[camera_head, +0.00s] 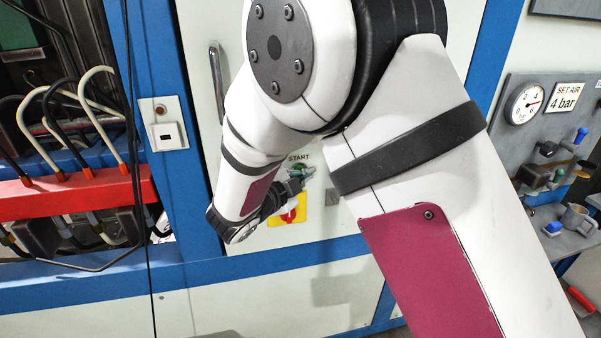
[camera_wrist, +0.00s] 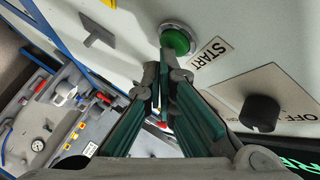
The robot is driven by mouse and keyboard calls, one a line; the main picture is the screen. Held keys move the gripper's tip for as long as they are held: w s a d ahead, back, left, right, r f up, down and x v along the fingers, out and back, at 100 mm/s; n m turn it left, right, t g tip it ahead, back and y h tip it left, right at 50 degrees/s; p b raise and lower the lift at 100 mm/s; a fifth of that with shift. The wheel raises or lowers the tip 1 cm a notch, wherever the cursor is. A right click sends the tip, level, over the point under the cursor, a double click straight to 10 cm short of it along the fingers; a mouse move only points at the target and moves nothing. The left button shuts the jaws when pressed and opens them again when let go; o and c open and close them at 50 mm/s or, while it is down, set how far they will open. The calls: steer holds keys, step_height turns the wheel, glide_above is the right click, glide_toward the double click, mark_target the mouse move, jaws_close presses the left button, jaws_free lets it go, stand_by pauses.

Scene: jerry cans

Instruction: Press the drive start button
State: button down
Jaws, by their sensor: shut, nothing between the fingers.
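The green start button (camera_wrist: 177,40) sits in a metal ring on the pale panel in the wrist view, with a "START" label (camera_wrist: 212,53) beside it. In the head view the START label (camera_head: 299,157) shows above my gripper (camera_head: 302,173), which covers most of the button area. My gripper in the wrist view (camera_wrist: 163,72) is shut and empty. Its fingertips appear just below the button in the picture, close to it. I cannot tell whether they touch it.
A black knob (camera_wrist: 260,112) with an "OFF" label is near the button. A yellow plate with a red switch (camera_head: 290,212) lies below START. A vertical handle (camera_head: 216,80) is on the left of the panel. A gauge board (camera_head: 555,110) stands at right.

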steer(key=shift+w, duration=0.15)
stand_by(0.4)
steer(key=shift+s+d+p, duration=0.25)
steer(key=shift+s+p, duration=0.2)
steer(key=shift+s, duration=0.35)
steer(key=s+p, duration=0.1)
steer(key=s, duration=0.1)
steer(key=s+d+p, duration=0.1)
steer(key=s, duration=0.1)
steer(key=shift+s+d, duration=0.15)
steer(key=shift+s, duration=0.25)
stand_by(0.3)
